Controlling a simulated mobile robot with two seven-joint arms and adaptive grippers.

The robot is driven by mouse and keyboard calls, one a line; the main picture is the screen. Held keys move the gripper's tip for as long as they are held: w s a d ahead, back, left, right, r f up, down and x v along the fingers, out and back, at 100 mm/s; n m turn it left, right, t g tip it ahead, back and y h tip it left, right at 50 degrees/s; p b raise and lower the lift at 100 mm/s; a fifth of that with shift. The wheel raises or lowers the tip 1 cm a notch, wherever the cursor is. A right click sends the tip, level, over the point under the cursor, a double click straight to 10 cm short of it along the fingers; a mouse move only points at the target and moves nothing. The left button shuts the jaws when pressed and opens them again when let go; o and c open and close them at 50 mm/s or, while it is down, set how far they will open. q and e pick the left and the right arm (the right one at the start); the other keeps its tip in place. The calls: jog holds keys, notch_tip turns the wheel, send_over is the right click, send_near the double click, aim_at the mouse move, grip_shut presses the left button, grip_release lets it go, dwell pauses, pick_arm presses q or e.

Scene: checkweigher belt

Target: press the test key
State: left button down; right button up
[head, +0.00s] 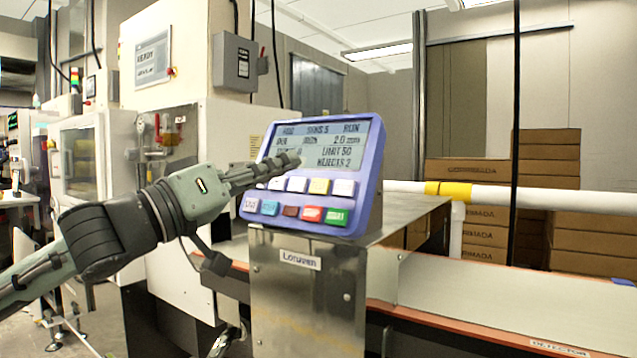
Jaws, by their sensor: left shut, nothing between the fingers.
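A blue control panel (371,190) stands tilted on a steel stand, with a grey screen (345,135) above two rows of keys. The lower row has a whitish key (250,205), a light blue key (270,207), a dark red key (290,211), a red key (311,214) and a green key (336,217). The key labels are too small to read surely. My left gripper (292,159) is shut and empty, its tips in front of the screen's lower left, covering some text. Contact cannot be told. My right gripper is out of view.
The steel stand (305,300) carries a name label. A belt frame with an orange edge (480,330) runs to the right. A white rail with a yellow band (447,189) and stacked cardboard boxes (545,160) are behind. A grey box (235,62) hangs on the cabinet.

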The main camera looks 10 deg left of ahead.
aim_at(320, 187)
pick_arm(q)
jog(key=shift+w+d+f+p, duration=0.1)
jog(key=shift+w+d+f, duration=0.25)
jog(key=shift+w, duration=0.4)
jog(key=shift+w+d+f+p, duration=0.2)
jog(key=shift+w+f, duration=0.3)
jog(key=shift+w, duration=0.3)
jog(key=shift+w+d+f+p, duration=0.1)
jog(key=shift+w+d+f, duration=0.25)
jog(key=shift+w, duration=0.4)
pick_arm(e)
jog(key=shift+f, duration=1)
pick_arm(q)
jog(key=shift+a, duration=0.1)
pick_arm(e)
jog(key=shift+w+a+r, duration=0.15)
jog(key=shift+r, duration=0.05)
pick_arm(q)
jog(key=shift+w+f, duration=0.2)
jog(key=shift+w, duration=0.1)
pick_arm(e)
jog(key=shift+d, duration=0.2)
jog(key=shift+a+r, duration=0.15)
